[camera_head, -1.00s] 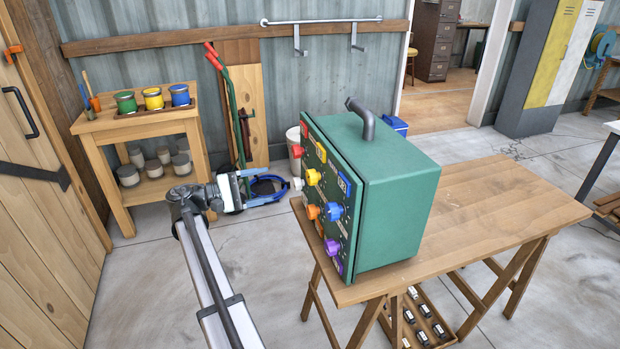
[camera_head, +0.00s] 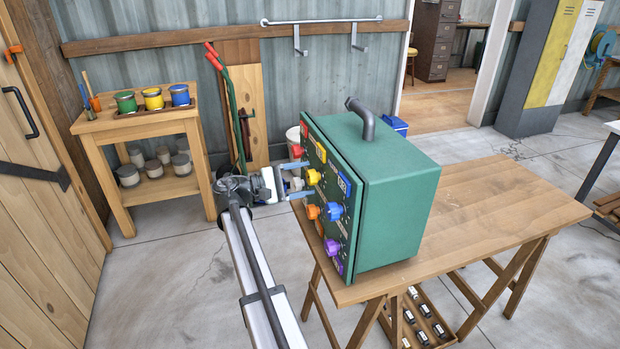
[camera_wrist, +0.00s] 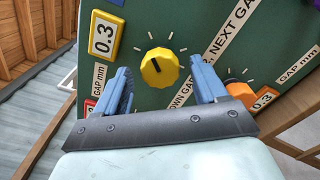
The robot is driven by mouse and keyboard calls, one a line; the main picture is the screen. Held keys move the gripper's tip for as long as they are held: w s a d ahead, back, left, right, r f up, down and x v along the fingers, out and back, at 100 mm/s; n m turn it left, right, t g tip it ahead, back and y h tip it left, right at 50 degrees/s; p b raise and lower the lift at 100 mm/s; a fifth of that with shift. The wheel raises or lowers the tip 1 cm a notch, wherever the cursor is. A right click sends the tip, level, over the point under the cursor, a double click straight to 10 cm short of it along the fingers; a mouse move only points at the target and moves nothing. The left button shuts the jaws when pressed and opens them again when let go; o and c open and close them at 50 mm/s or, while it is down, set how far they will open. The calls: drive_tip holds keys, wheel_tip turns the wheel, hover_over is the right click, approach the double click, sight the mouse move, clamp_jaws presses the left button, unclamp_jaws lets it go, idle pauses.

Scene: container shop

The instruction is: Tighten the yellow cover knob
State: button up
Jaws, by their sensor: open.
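The yellow cover knob (camera_head: 314,177) sits on the front panel of the green box (camera_head: 405,190), which stands on the wooden table. In the wrist view the yellow knob (camera_wrist: 160,68) is round and lobed, with a short dark mark and tick lines around it on the panel. My gripper (camera_head: 298,180) is in front of that panel. In the wrist view my gripper (camera_wrist: 163,82) is open, with one blue finger on each side of the knob and gaps between. I cannot tell how far the fingertips reach along the knob's depth.
Other knobs crowd the panel: red (camera_head: 297,151), blue (camera_head: 333,211), orange (camera_head: 312,212) and purple (camera_head: 333,247). An orange knob (camera_wrist: 240,88) lies close beside the right finger in the wrist view. A grey handle (camera_head: 363,112) rises from the box. The table (camera_head: 500,210) is clear to the right.

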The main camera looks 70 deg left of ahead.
drive_tip(key=shift+w, duration=1.25)
drive_tip(key=shift+c, duration=0.4)
drive_tip(key=c, duration=1)
drive_tip(key=shift+o, duration=0.2)
drive_tip(key=shift+m, duration=0.3)
drive_tip(key=m, duration=0.4)
drive_tip(key=shift+m, duration=2.1)
